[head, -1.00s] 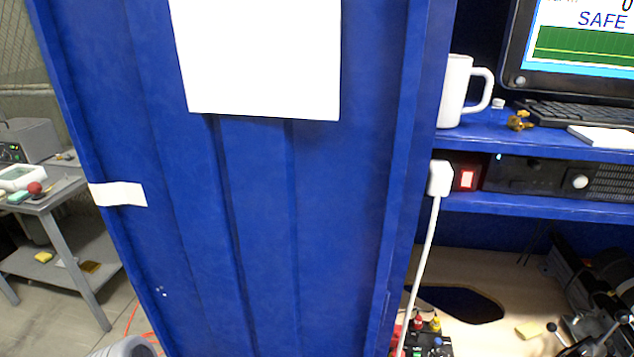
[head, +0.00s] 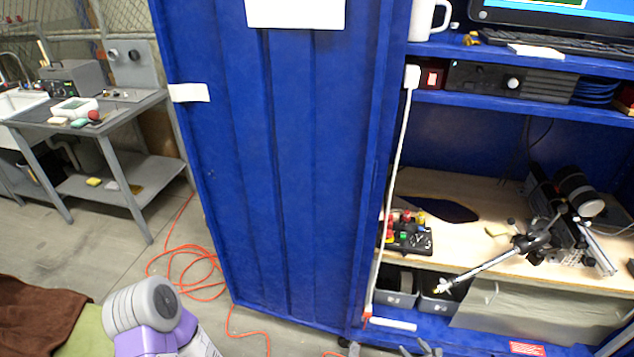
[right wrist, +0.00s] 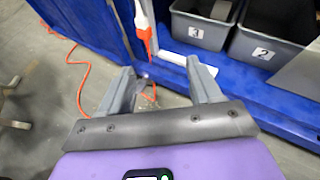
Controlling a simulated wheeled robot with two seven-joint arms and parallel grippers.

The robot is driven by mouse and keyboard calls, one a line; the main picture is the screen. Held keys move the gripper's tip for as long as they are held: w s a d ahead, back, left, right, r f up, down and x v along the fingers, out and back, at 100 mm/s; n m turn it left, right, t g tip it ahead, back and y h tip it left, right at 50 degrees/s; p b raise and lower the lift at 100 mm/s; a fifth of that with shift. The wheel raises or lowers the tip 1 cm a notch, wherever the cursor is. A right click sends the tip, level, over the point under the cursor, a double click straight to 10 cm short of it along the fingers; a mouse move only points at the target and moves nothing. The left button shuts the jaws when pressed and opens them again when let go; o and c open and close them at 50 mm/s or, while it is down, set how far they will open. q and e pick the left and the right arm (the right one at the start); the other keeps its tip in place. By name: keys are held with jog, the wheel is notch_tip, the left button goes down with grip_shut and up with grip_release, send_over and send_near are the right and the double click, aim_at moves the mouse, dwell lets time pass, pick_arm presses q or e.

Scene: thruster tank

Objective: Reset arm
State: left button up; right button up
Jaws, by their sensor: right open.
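My right gripper (head: 422,348) shows at the bottom edge of the head view, with only its grey fingertips in the picture. In the right wrist view my right gripper (right wrist: 160,82) is open, its two grey fingers apart with nothing held between them. It is in front of the blue cabinet's lower front. A white cable or hose with an orange end (right wrist: 147,32) hangs just beyond the fingers in that view; I cannot tell how far it is from them. My left gripper is not in view.
The tall blue cabinet door (head: 280,170) stands in the middle. Bins marked 1 (right wrist: 197,32) and 2 (right wrist: 262,53) sit low in the cabinet. A jointed metal stand (head: 520,245) is on the wooden shelf. An orange cord (head: 190,270) lies on the floor. A grey bench (head: 145,105) stands left.

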jog(key=a+r+n+g+y, duration=0.35)
jog(key=a+n, duration=0.35)
jog(key=a, duration=0.7)
jog(key=s+a+r+n+g+y+p, duration=0.1)
jog(key=s+a+r+n+g, duration=0.2)
jog(key=s+a+n+g, duration=0.55)
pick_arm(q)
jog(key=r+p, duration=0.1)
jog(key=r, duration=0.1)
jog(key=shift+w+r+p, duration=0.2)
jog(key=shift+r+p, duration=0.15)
pick_arm(e)
jog(key=s+r+n+h, duration=0.2)
jog(key=s+r+n, duration=0.2)
jog(key=s+n, duration=0.2)
jog(key=s+r+n+h, duration=0.2)
jog(key=s+r+n, duration=0.2)
jog(key=s+n, duration=0.3)
jog(key=shift+s+a+r, duration=0.3)
jog(key=shift+s, duration=0.6)
